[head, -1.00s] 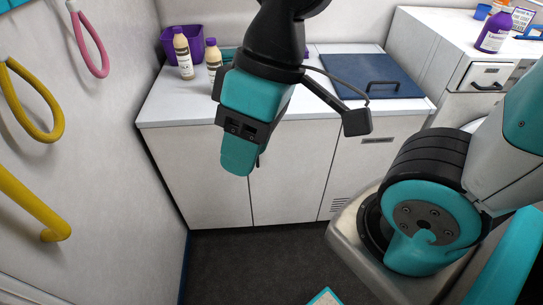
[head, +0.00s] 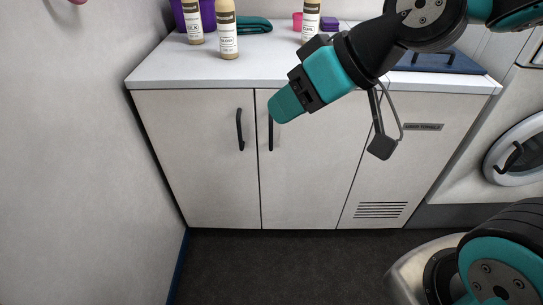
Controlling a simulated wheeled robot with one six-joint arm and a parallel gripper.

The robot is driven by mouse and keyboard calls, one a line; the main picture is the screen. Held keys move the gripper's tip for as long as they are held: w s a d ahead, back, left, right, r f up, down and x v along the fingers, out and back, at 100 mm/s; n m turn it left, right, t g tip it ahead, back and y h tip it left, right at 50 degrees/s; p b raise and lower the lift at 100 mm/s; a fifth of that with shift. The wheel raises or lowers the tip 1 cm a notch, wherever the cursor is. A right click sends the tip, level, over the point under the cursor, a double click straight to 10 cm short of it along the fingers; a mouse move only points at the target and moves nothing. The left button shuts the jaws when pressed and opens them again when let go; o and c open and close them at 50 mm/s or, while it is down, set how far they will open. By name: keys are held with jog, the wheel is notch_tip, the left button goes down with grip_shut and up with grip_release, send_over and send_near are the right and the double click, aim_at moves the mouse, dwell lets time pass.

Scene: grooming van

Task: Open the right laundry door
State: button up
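The white cabinet under the counter has two doors side by side, both closed. The right door (head: 308,165) has a vertical black handle (head: 270,135) near its left edge. The left door (head: 195,165) has a matching handle (head: 240,130) near its right edge. My gripper (head: 284,106) has teal fingers pointing down and left. In the picture its tips overlap the upper part of the right door's handle and hide some of it. I cannot tell whether they touch it. The fingers are seen side-on, so their opening is hidden.
A vented panel (head: 400,165) with a small label adjoins the right door. A front-loading machine with a round door (head: 518,150) stands at the right. Bottles (head: 226,30) stand on the counter (head: 165,72). The dark floor (head: 290,265) before the cabinet is clear; a wall (head: 70,170) bounds the left.

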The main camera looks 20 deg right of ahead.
jog(key=w+d+f+m+t+b, duration=0.1)
jog(key=w+d+f+t+b, duration=0.2)
jog(key=f+b, duration=0.65)
jog(key=w+d+f+t+b, duration=0.1)
jog(key=w+f+t+b, duration=0.3)
jog(key=f+b, duration=0.6)
jog(key=m+t+h+b, duration=0.2)
jog(key=t+b, duration=0.3)
jog(key=b, duration=0.1)
send_near(272, 131)
jog(key=p+x, duration=0.4)
jog(key=x, duration=0.1)
jog(key=p+x, duration=0.4)
jog(key=p, duration=0.1)
jog(key=shift+w+a+r, duration=0.15)
jog(key=shift+w+r, duration=0.05)
jog(key=shift+w, duration=0.2)
jog(key=shift+w+a+f, duration=0.1)
jog(key=shift+w+f, duration=0.1)
jog(key=shift+w, duration=0.25)
grip_shut()
